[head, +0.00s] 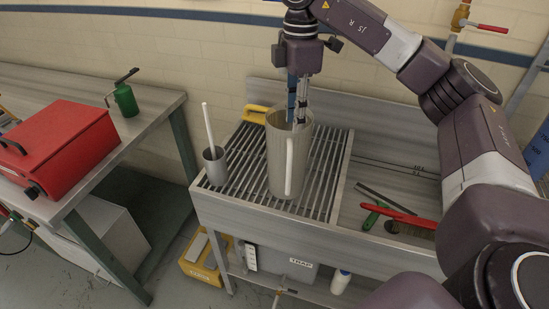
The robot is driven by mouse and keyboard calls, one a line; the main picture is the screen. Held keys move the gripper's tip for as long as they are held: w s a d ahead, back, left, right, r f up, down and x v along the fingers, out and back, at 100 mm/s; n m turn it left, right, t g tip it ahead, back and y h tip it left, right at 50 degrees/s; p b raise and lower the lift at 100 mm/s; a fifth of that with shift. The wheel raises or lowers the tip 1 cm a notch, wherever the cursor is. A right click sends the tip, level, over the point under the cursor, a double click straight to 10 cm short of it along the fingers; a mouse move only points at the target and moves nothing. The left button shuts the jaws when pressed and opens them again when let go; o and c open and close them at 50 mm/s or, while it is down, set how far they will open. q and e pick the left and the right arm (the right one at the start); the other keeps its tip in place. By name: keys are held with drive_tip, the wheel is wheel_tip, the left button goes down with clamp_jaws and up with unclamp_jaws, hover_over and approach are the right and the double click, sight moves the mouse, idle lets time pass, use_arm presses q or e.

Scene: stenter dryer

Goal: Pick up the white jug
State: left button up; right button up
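The white jug (276,160) looks pale grey with a whiter handle (289,165) facing the camera. It stands upright on the slatted drain rack (325,180) of the metal sink bench. My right gripper (297,122) points down over the jug's open mouth. Its fingertips overlap the mouth and appear to be at or inside the rim. The two fingers show close together from this angle, so I cannot tell whether they grip the wall. My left gripper is not in view.
A grey cup with a white stick (214,170) stands left of the jug. A yellow-handled item (256,112) lies behind it. A red-handled brush (405,216) and green-handled tool (373,216) lie right. A red case (58,145) and green can (126,100) sit on the left table.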

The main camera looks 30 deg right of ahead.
sight(296, 150)
drive_tip(key=f, duration=0.6)
drive_tip(key=shift+s+d+f+p, duration=0.15)
drive_tip(key=shift+s+f+p, duration=0.15)
drive_tip(key=shift+s+p, duration=0.1)
wheel_tip(296, 150, down, 5)
drive_tip(key=shift+r+p, duration=0.1)
drive_tip(key=shift+p, duration=0.6)
drive_tip(key=shift+f, duration=0.25)
drive_tip(key=shift+c, duration=0.4)
clamp_jaws()
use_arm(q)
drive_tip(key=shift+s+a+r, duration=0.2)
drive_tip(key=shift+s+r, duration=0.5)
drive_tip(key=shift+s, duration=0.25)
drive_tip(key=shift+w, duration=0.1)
